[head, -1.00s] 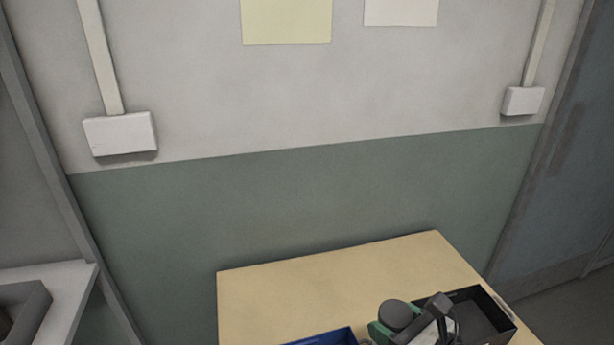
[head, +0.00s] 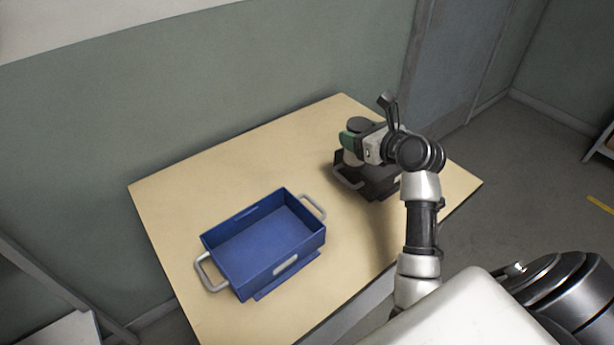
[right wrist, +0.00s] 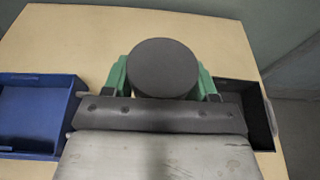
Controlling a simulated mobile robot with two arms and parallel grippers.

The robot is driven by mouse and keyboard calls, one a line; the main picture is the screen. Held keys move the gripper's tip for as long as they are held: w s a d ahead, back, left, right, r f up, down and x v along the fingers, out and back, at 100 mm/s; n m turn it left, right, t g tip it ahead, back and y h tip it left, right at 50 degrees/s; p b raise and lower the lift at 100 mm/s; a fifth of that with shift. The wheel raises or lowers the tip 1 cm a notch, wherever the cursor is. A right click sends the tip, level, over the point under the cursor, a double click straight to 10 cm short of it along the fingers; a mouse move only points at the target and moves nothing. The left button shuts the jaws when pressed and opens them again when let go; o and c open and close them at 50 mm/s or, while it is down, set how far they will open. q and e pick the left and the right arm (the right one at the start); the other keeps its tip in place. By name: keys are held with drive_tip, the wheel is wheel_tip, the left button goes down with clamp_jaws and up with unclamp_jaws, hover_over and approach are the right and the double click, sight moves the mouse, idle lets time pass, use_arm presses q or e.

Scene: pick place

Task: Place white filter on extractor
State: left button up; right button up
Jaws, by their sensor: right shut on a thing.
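My right gripper (head: 352,141) has green fingers and is shut on a round thing with a flat dark grey top (head: 359,124). A pale part of this thing shows below the fingers in the head view. In the right wrist view the dark round top (right wrist: 163,68) sits between the two green fingers of the right gripper (right wrist: 163,82). The held thing is at the black box, over or beside its rim; I cannot tell its exact height. No extractor can be made out, and I cannot tell whether the held thing is the white filter. My left gripper is out of view.
A blue box (head: 270,268) with grey handles stands on the left of the wooden table (head: 182,196). The black box (head: 378,188) stands at the right, partly hidden by my right arm. Both show at the sides in the right wrist view. The table's back left is clear.

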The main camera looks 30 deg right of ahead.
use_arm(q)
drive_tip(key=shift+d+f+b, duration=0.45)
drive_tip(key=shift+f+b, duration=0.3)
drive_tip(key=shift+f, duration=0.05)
use_arm(e)
drive_tip(key=shift+w+a+f, duration=0.95)
drive_tip(key=shift+w+f, duration=0.4)
drive_tip(key=shift+f, duration=0.3)
drive_tip(key=shift+w+a+f, duration=0.9)
drive_tip(key=shift+w+f, duration=0.5)
drive_tip(key=shift+f, duration=0.3)
drive_tip(key=shift+w+a+f, duration=0.95)
drive_tip(key=shift+w+f, duration=0.4)
drive_tip(key=shift+f, duration=0.3)
drive_tip(key=shift+f, duration=0.1)
drive_tip(key=o, duration=1)
drive_tip(key=shift+o, duration=0.2)
